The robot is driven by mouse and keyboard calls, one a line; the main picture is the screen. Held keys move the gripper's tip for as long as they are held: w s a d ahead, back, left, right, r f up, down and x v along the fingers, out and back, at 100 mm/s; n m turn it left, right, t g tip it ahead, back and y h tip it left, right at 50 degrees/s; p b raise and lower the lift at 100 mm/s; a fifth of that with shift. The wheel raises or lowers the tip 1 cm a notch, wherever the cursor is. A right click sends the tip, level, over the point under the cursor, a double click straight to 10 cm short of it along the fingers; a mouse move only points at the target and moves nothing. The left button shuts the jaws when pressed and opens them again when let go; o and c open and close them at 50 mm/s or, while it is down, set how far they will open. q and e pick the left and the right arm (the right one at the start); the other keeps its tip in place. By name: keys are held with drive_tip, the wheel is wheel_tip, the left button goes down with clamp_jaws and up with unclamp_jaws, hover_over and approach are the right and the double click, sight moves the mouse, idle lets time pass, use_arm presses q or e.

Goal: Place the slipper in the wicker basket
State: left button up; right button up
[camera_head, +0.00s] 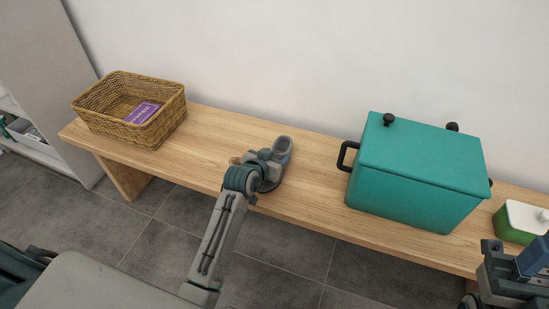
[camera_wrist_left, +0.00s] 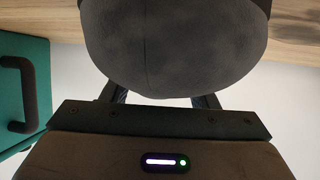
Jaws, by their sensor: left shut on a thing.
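The wicker basket (camera_head: 88,113) stands upright at the left end of the wooden bench, with a purple item (camera_head: 143,112) inside it. The slipper (camera_head: 284,147) is grey and sits at the middle of the bench, partly hidden by my left gripper (camera_head: 267,160). In the left wrist view the grey slipper (camera_wrist_left: 172,45) fills the top middle, between the fingers of my left gripper (camera_wrist_left: 160,98). That gripper is shut on it. Whether the slipper touches the bench is unclear. Part of my right arm shows at the lower right; its jaws cannot be made out.
A large teal box (camera_head: 420,175) with black handles stands right of the slipper; its side also shows in the left wrist view (camera_wrist_left: 28,85). A green container with a white lid (camera_head: 522,222) is at the far right. The bench (camera_head: 215,140) is clear between basket and slipper.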

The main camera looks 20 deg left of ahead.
use_arm(q)
drive_tip(key=shift+f, duration=0.1)
drive_tip(key=o, duration=1)
